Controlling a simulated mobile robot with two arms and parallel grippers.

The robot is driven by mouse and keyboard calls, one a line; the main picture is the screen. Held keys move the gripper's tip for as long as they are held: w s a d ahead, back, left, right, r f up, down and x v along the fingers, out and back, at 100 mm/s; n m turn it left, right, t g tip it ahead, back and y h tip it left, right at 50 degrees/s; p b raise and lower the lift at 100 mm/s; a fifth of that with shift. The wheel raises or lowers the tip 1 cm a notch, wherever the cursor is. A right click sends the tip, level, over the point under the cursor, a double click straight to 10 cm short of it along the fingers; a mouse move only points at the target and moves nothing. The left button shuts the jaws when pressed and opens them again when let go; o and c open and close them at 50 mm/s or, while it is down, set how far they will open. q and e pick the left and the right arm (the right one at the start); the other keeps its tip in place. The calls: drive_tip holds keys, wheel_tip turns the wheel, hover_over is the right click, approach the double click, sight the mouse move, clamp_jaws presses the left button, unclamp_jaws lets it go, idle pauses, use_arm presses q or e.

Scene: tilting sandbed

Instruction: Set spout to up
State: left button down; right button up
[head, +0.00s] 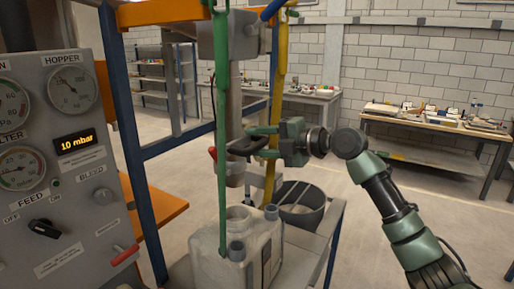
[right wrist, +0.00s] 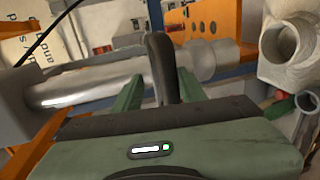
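A pale, upright spout pipe (head: 235,100) hangs below the grey hopper box in the head view. It lies sideways as a shiny tube (right wrist: 95,88) in the right wrist view. A black handle (head: 241,147) stands out from it near its lower end; it also shows in the right wrist view (right wrist: 160,62). My right gripper (head: 262,142) comes from the right, its green fingers (right wrist: 160,85) on either side of the black handle. The fingers are very close to it; whether they press on it is unclear. My left gripper is not in view.
A pale container (head: 238,258) with several necks stands below the spout, beside a dark bucket (head: 300,202). A control panel (head: 60,150) with gauges fills the left. A table (head: 435,125) stands against the back wall.

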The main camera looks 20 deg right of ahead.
drive_tip(key=shift+s+f, duration=0.1)
drive_tip(key=shift+f, duration=0.1)
drive_tip(key=shift+s+d+f+b, duration=0.1)
drive_tip(key=shift+s+d+b, duration=0.25)
drive_tip(key=shift+b, duration=0.1)
drive_tip(key=b+v, duration=0.2)
drive_tip(key=v, duration=0.3)
drive_tip(key=shift+s+d+b, duration=0.15)
drive_tip(key=shift+s+b, duration=0.15)
drive_tip(key=shift+b, duration=0.1)
drive_tip(key=shift+s+d+r, duration=0.3)
drive_tip(key=shift+s+r, duration=0.1)
drive_tip(key=shift+r, duration=0.05)
